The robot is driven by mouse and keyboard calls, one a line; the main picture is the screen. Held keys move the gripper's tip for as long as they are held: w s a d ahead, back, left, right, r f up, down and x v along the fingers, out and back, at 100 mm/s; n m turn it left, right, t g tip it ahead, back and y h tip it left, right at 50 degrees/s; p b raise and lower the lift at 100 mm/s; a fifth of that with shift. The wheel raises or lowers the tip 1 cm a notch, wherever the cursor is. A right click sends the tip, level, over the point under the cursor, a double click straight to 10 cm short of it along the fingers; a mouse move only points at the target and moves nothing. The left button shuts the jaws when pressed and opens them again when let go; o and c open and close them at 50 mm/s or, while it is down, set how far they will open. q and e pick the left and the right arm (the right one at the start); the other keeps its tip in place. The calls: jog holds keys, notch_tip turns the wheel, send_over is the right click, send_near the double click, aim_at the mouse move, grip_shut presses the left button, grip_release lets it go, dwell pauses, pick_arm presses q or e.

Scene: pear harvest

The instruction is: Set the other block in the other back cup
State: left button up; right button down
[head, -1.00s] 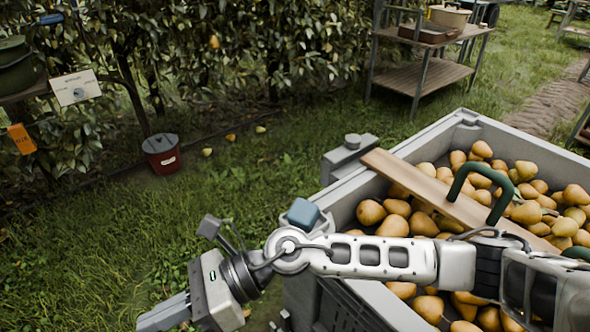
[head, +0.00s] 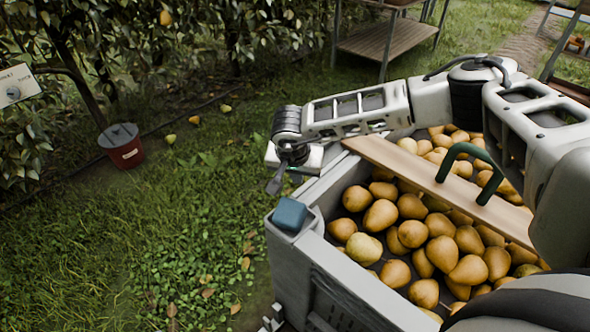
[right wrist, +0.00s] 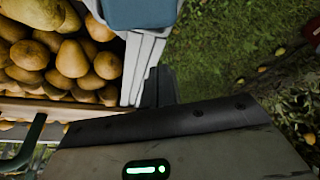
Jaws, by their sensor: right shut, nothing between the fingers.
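A blue block (head: 290,213) sits on the grey corner post at the crate's left corner in the head view. Whether a cup surrounds its base is hard to tell. It also shows at the top of the right wrist view (right wrist: 140,12). My right gripper (head: 276,184) is shut and empty, fingers pointing down, just outside the crate's left wall and beyond the blue block, apart from it. Its dark fingers show in the right wrist view (right wrist: 158,86) beside the crate wall. My right arm hides the crate's far corner. No second block is clearly visible. My left gripper is out of view.
The grey crate (head: 345,285) is full of pears (head: 440,225). A wooden plank (head: 400,165) with a green handle (head: 462,152) lies across it. A red bucket (head: 122,146) stands on the grass at left. Grass left of the crate is open. A wooden shelf (head: 385,38) stands behind.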

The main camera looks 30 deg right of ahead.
aim_at(296, 198)
jog(key=x, duration=0.3)
jog(key=shift+f+b, duration=0.3)
jog(key=shift+f, duration=0.1)
jog(key=shift+s+a+p, duration=0.3)
jog(key=shift+s+a, duration=0.65)
jog(key=shift+s, duration=0.1)
jog(key=shift+s+a, duration=0.25)
jog(key=shift+s, duration=0.05)
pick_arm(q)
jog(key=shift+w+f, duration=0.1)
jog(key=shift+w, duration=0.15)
pick_arm(e)
jog(key=shift+a, duration=0.1)
